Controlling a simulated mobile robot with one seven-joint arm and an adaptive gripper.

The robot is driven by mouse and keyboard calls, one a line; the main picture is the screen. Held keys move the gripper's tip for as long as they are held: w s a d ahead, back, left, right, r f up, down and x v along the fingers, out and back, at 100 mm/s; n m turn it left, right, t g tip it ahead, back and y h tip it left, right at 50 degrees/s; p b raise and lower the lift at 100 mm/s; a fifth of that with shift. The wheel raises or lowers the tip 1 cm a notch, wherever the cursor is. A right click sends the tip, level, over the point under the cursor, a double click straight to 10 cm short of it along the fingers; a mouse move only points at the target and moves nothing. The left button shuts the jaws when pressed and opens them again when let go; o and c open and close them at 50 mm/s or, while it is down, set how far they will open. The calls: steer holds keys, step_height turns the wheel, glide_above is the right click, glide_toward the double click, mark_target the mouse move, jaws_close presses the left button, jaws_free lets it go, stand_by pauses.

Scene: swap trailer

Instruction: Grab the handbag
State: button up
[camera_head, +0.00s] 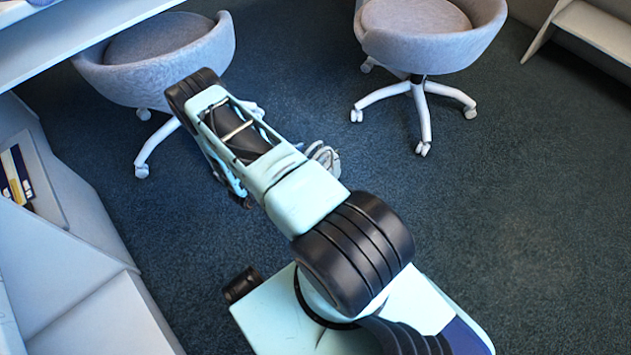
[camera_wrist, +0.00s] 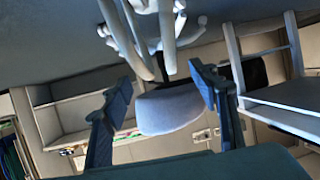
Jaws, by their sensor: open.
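I cannot make out a handbag for certain in either view. A small grey looped object (camera_head: 325,157) shows partly behind my arm in the head view, too hidden to identify. My gripper (camera_wrist: 163,92) shows in the wrist view with its two dark fingers spread wide apart and nothing between them in its grasp. In the head view my arm reaches across the middle, and the gripper end is mostly hidden behind it.
Two grey swivel chairs stand at the upper left (camera_head: 165,60) and top (camera_head: 430,35) on dark carpet (camera_head: 520,220). White furniture (camera_head: 70,255) lines the left. The wrist view, turned over, shows a chair (camera_wrist: 170,110) and shelves (camera_wrist: 80,110). Carpet at right is clear.

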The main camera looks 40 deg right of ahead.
steer(key=b+x, duration=0.1)
steer(key=x, duration=0.3)
steer(key=shift+w+d+b, duration=0.1)
steer(key=shift+d+b, duration=0.25)
steer(key=shift+c, duration=0.7)
jaws_close()
